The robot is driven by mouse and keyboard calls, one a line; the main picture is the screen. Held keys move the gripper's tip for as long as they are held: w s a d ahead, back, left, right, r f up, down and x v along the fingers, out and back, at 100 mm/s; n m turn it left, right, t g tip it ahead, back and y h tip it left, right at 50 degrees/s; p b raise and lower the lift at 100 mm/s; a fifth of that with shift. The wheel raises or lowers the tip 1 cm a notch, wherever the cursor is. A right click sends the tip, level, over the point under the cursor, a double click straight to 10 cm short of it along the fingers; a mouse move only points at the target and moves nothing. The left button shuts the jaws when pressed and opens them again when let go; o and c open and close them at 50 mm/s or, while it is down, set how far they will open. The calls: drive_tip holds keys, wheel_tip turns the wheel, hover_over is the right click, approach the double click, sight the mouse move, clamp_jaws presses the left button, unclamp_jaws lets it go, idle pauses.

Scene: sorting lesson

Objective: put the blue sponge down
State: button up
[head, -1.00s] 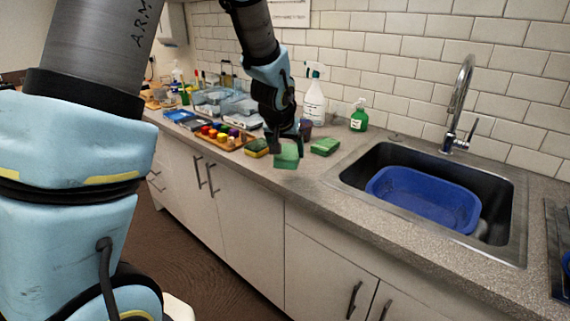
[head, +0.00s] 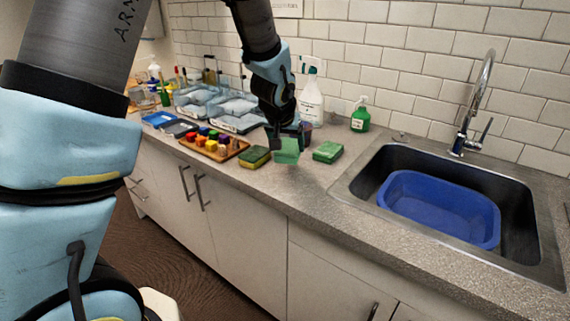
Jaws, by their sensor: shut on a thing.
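My gripper (head: 281,137) points down over the counter and is shut on a flat sponge (head: 287,152), which looks teal-green rather than blue. The sponge hangs below the fingers between two other sponges. I cannot tell whether its lower edge touches the counter. To its left lies a green and yellow sponge (head: 254,157), close beside it. To its right lies another green sponge (head: 328,151), a small gap away. My wrist partly hides a dark cup (head: 304,134) behind the held sponge.
A wooden tray (head: 239,151) of coloured blocks stands at left, with clear bins (head: 237,123) behind. A spray bottle (head: 311,100) and green soap bottle (head: 360,117) stand near the wall. The sink (head: 517,225) holds a blue basin (head: 440,212). The counter's front strip (head: 300,187) is clear.

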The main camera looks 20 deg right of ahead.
drive_tip(key=shift+f+p, duration=0.75)
drive_tip(key=shift+f, duration=2.5)
drive_tip(key=shift+f, duration=0.1)
drive_tip(key=o, duration=1.2)
drive_tip(key=shift+c, duration=0.2)
drive_tip(key=shift+r, duration=0.25)
drive_tip(key=b+v, duration=0.3)
drive_tip(key=v, duration=0.8)
drive_tip(key=shift+s+a+r, duration=0.2)
drive_tip(key=shift+a+r, duration=0.05)
drive_tip(key=shift+r, duration=0.05)
